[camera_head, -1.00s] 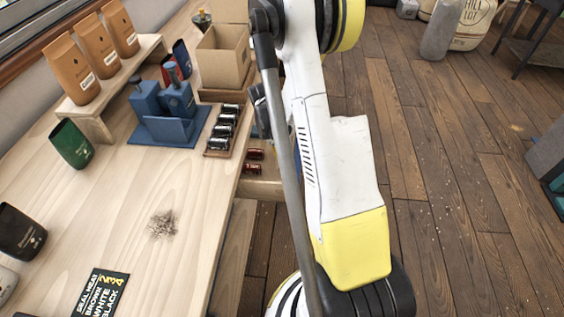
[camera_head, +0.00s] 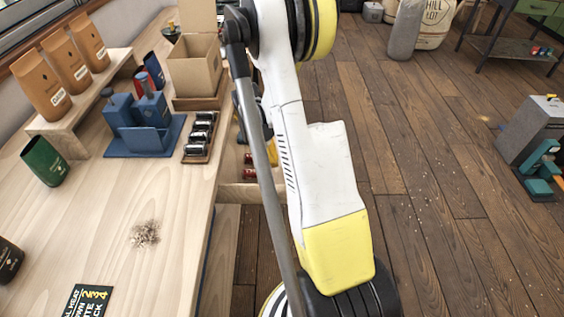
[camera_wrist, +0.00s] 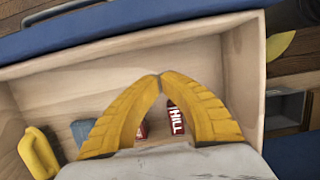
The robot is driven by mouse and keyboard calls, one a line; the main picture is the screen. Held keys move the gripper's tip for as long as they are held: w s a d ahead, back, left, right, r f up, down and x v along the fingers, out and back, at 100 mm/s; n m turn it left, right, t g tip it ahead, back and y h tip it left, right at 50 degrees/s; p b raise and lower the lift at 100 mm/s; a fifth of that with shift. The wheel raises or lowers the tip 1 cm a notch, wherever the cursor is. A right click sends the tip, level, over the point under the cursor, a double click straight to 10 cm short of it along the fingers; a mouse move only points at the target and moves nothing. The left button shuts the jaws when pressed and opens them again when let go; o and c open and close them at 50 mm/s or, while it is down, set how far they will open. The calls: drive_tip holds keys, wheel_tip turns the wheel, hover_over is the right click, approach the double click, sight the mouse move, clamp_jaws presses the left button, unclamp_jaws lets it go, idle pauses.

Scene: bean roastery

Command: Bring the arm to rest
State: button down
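My arm, white and yellow, stands upright through the middle of the head view, its elbow beyond the top edge. My gripper (camera_wrist: 159,76) shows in the wrist view with its two yellow fingers meeting at the tips and nothing visible between them. It is over an open wooden drawer (camera_wrist: 60,88). In the drawer lie a red can marked HILL (camera_wrist: 176,118), another red item mostly hidden behind a finger, a blue-grey item (camera_wrist: 83,131) and a yellow object (camera_wrist: 38,152). In the head view the arm hides the gripper and much of the drawer (camera_head: 240,194).
The wooden table (camera_head: 105,205) at left carries brown bags (camera_head: 88,42), a cardboard box (camera_head: 194,66), a blue stand (camera_head: 145,140), a tray of dark cylinders (camera_head: 196,157), a green cup (camera_head: 43,160) and a pile of bits (camera_head: 145,234). Open floor (camera_head: 420,150) lies right; a grey box (camera_head: 527,128) stands there.

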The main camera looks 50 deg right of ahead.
drive_tip(key=p+v, duration=0.4)
drive_tip(key=v, duration=0.6)
drive_tip(key=shift+p, duration=0.3)
drive_tip(key=shift+w+a, duration=0.1)
